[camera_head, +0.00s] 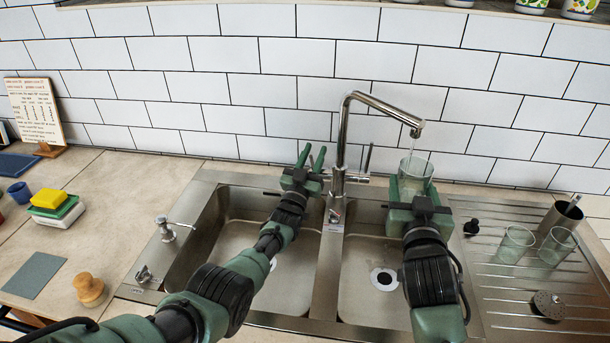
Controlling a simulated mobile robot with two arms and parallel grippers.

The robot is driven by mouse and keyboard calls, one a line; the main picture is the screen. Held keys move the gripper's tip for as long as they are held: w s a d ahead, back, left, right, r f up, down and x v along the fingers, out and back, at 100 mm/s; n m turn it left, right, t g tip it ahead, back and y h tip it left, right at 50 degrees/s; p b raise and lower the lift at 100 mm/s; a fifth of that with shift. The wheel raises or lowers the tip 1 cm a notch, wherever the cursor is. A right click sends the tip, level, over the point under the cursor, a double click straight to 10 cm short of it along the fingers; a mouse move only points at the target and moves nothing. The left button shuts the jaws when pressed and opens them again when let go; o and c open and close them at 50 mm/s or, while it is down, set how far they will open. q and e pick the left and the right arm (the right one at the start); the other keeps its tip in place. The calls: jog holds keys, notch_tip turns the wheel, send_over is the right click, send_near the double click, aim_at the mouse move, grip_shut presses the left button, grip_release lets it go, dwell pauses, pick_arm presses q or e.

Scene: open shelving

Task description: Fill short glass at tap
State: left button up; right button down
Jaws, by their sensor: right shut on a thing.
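The chrome tap (342,150) stands behind the double sink, with its spout bent over the right basin. A clear short glass (416,166) is upright under the spout. My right gripper (411,183) is shut on this glass. A faint pale streak, seemingly water, runs from the spout to the glass; the water level inside is hard to tell. My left gripper (312,155) is open and empty, just left of the tap column, with its fingers pointing up. The tap's lever (368,158) is on the right side of the column, apart from my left gripper.
Two more clear glasses (515,243) and a metal cup (562,216) stand on the ribbed drainboard (500,300) at right. A soap dispenser (168,230) is left of the sink. Sponges (48,199) and a wooden-handled brush (88,287) lie on the left counter.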

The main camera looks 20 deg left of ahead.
pick_arm(q)
jog(key=v, duration=1.1)
jog(key=shift+s, duration=0.15)
jog(key=shift+s+r+g, duration=1.65)
jog(key=shift+s+g, duration=0.05)
jog(key=shift+g, duration=0.3)
jog(key=w, duration=1.1)
jog(key=shift+w+d, duration=0.1)
jog(key=shift+w, duration=0.3)
grip_shut()
